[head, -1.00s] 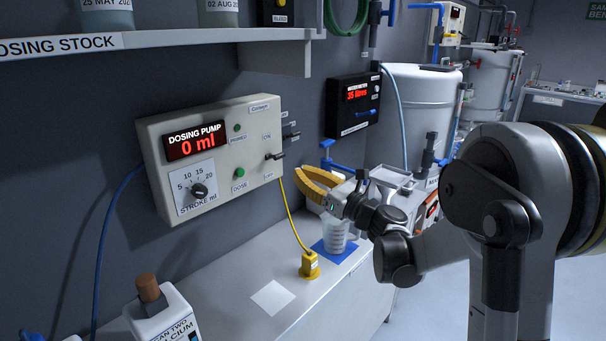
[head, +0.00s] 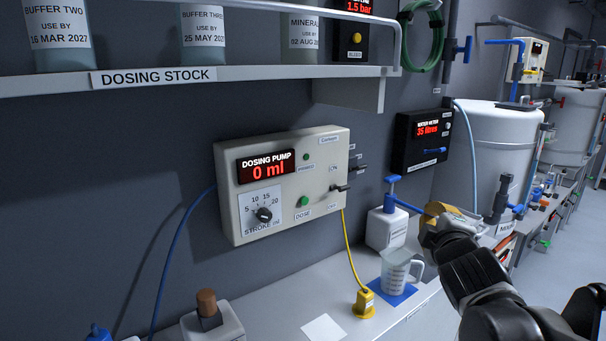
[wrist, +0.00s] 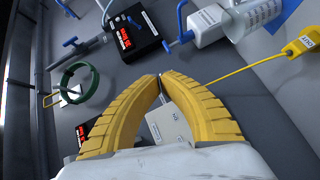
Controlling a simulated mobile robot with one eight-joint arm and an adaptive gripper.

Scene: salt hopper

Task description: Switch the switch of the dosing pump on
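The dosing pump (head: 285,185) is a pale box on the grey wall, with a red display reading 0 ml. Its black switch lever (head: 340,188) is at the right of its front, between small labels that seem to read ON and OFF. The lever's exact position is too small to tell. My gripper (head: 436,209) is right of the pump and apart from it. In the wrist view its yellow fingers (wrist: 160,77) meet at the tips with nothing held. Part of the pale pump (wrist: 170,125) seems to show between them.
A shelf (head: 240,75) with bottles overhangs the pump. A blue-topped pump bottle (head: 386,230), a measuring jug (head: 398,268) and a yellow plug (head: 363,302) stand on the bench below. A black water meter (head: 422,140) hangs between pump and white tank (head: 490,150).

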